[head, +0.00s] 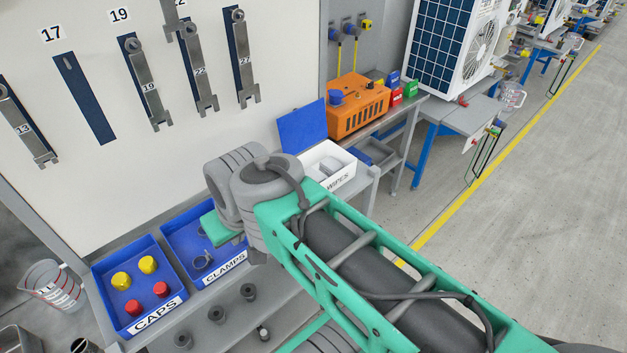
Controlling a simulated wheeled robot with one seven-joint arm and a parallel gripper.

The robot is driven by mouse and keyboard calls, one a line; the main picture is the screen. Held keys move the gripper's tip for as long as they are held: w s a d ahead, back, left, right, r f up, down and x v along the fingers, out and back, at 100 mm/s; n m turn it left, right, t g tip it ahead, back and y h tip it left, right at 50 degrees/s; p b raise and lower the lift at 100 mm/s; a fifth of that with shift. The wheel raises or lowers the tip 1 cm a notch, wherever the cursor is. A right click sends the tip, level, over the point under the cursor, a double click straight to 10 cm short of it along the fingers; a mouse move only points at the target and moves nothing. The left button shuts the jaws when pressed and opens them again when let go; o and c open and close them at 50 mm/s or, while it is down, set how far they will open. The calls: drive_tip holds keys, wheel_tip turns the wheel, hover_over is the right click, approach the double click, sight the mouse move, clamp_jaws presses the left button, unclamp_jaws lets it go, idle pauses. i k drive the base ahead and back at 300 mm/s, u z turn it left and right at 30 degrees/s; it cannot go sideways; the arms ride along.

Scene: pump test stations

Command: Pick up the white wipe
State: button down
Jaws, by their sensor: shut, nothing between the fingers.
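The white box labelled WIPES (345,180) stands on the bench right of the tool board, with its blue lid (302,127) raised behind it. Pale folded wipes (331,166) lie inside it; I cannot make out single wipes clearly. My arm crosses the picture from the lower right, and its grey joint is just left of the wipes box, close to it in the picture. My gripper's fingers do not show; they are out of sight beyond or behind the arm links.
Blue trays labelled CAPS (128,325) and CLAMPS (176,240) sit left of my arm. An orange unit (357,105) stands behind the wipes box. Wrenches hang on the white board (95,150). A measuring jug (52,287) is at far left. Open floor (540,220) lies right.

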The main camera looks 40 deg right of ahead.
sight(316, 176)
drive_tip(key=u, duration=3.2)
drive_tip(key=k, duration=1.1)
